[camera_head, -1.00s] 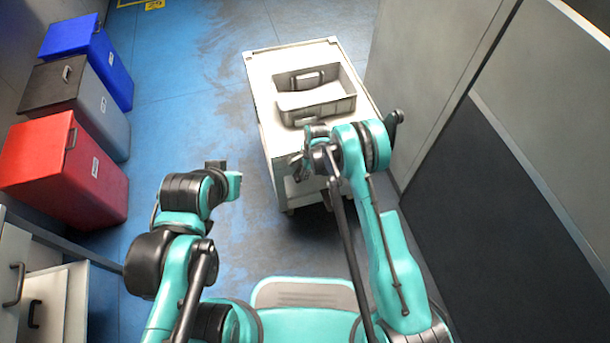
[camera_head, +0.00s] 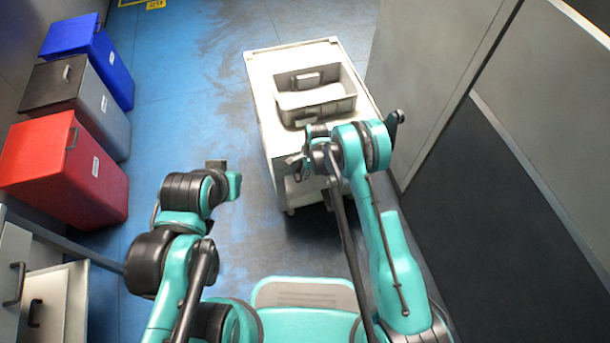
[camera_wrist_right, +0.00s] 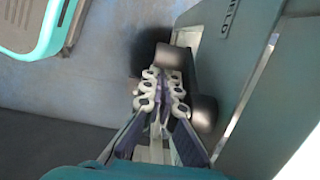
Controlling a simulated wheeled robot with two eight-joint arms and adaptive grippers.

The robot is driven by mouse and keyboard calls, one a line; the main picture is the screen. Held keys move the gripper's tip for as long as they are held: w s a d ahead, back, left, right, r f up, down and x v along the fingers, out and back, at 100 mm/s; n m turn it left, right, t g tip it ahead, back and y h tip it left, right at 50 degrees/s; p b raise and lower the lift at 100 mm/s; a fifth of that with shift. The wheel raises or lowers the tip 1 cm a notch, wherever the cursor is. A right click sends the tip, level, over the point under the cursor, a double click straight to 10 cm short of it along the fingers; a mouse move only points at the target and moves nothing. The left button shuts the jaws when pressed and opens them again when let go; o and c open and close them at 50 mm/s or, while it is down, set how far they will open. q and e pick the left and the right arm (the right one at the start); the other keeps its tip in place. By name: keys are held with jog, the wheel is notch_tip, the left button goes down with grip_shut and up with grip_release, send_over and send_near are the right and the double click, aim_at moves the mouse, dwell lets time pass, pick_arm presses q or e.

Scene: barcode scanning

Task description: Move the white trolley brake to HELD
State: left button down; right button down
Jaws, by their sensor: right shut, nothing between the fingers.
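The white trolley (camera_head: 262,82) stands ahead of me, right of centre in the head view. My right gripper (camera_head: 297,168) is at its near end, partly hidden by its own arm. In the right wrist view the right gripper (camera_wrist_right: 162,76) is shut and empty. A dark rounded brake lever (camera_wrist_right: 203,112) lies close beside the fingers, with another dark rounded part at their tips; whether they touch I cannot tell. A HELD label (camera_wrist_right: 230,18) shows on the trolley panel beyond. My left gripper (camera_head: 230,183) is left of the trolley, away from it; its jaws are unclear.
A grey tote (camera_head: 318,108) sits on the trolley top. Red (camera_head: 60,170), grey (camera_head: 75,100) and blue (camera_head: 88,55) bins stand along the left. A grey wall panel (camera_head: 440,90) is close on the right. The blue floor (camera_head: 190,110) between bins and trolley is clear.

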jog(key=shift+d, duration=0.1)
jog(key=w+d+r+p, duration=0.2)
jog(key=d+r+p, duration=0.2)
jog(key=d+r, duration=0.4)
jog(key=s+a+f+y+b, duration=0.1)
jog(key=a+f+y+b, duration=0.1)
jog(key=a+f+b, duration=0.2)
jog(key=a+f, duration=0.3)
jog(key=f, duration=0.1)
jog(key=shift+s+a+g+y, duration=0.15)
jog(key=shift+s+g+y, duration=0.15)
jog(key=shift+g, duration=0.1)
dwell(0.4)
